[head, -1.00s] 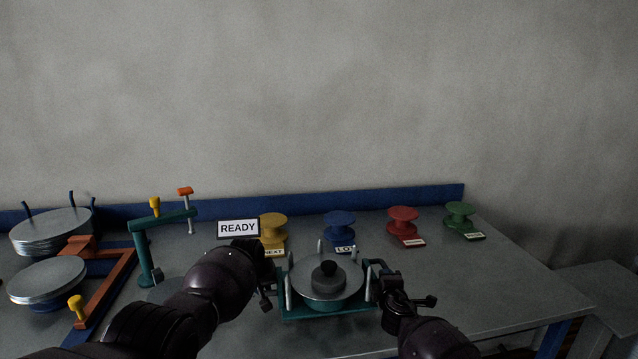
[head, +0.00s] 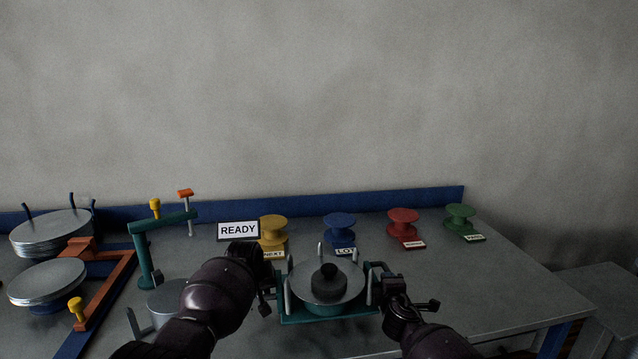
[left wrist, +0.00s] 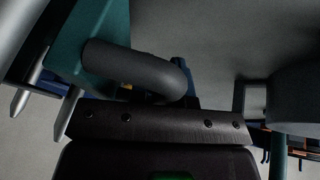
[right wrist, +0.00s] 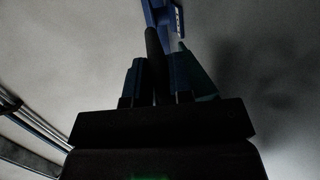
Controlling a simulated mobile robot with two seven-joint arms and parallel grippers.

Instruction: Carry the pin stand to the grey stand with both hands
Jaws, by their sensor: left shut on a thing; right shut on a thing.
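The pin stand (head: 332,315) is a teal base with upright metal pins, carrying a grey metal disc with a dark knob on top, at the front middle of the head view. My left gripper (head: 272,288) is shut on its left side, and my right gripper (head: 378,280) is shut on its right side. The stand looks level; I cannot tell whether it clears the table. In the left wrist view a grey curved handle (left wrist: 135,70) sits on the teal base. The right wrist view is dark, with a dark bar between the jaws. The grey stand (head: 605,292) is at the far right, beyond the table's end.
Yellow (head: 273,228), blue (head: 340,226), red (head: 403,220) and green (head: 460,216) spools line the table's back, with a READY sign (head: 238,231). A teal post frame (head: 146,255), an orange frame (head: 112,290) and stacked discs are left. The table's front right is clear.

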